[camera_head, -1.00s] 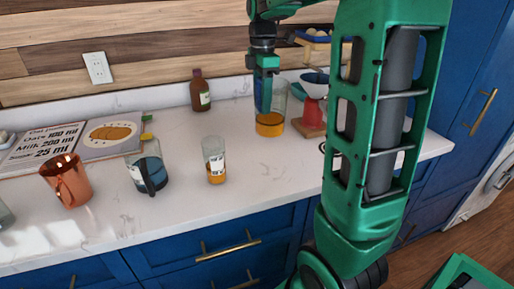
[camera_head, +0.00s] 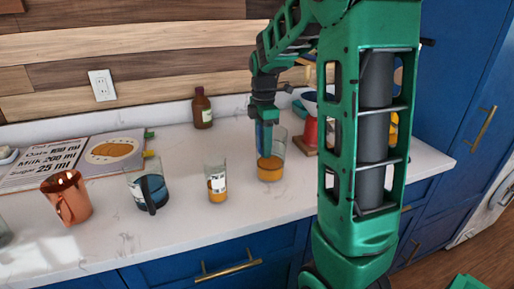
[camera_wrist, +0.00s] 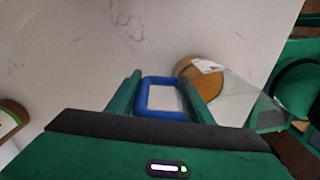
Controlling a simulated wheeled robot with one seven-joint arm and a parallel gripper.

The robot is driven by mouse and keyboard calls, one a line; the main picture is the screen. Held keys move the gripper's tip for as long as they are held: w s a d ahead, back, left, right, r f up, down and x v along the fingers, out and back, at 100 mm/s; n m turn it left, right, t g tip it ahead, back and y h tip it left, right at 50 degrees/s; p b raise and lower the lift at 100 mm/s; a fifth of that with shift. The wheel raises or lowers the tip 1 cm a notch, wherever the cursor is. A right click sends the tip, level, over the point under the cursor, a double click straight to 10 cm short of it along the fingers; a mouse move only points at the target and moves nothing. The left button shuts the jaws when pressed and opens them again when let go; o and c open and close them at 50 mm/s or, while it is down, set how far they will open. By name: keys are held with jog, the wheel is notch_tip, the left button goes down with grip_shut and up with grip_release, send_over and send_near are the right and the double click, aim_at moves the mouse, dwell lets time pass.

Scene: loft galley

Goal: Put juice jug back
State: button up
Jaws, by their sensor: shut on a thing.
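The juice jug (camera_head: 272,168) is clear glass with orange juice in the bottom and a blue handle. It is upright over the white counter, right of the small glass. My gripper (camera_head: 264,122) is shut on its blue handle from above. In the wrist view the blue handle (camera_wrist: 163,113) sits between my gripper's fingers (camera_wrist: 162,98), with the jug's glass body (camera_wrist: 225,92) to the right. I cannot tell whether its base touches the counter. A small labelled glass (camera_head: 217,184) with orange juice at the bottom stands to its left.
A glass jug with a dark handle (camera_head: 148,188), a copper mug (camera_head: 66,198) and a recipe board (camera_head: 72,160) stand left. A brown bottle (camera_head: 202,108) is at the back. A red item (camera_head: 310,133) on a wooden base is behind right. Bare counter lies in front of the jug.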

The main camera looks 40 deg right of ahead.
jog(key=o, duration=1.7)
jog(key=shift+f, duration=0.1)
jog(key=shift+c, duration=0.2)
notch_tip(320, 180, up, 11)
jog(key=shift+w+r, duration=0.15)
jog(key=shift+r, duration=0.5)
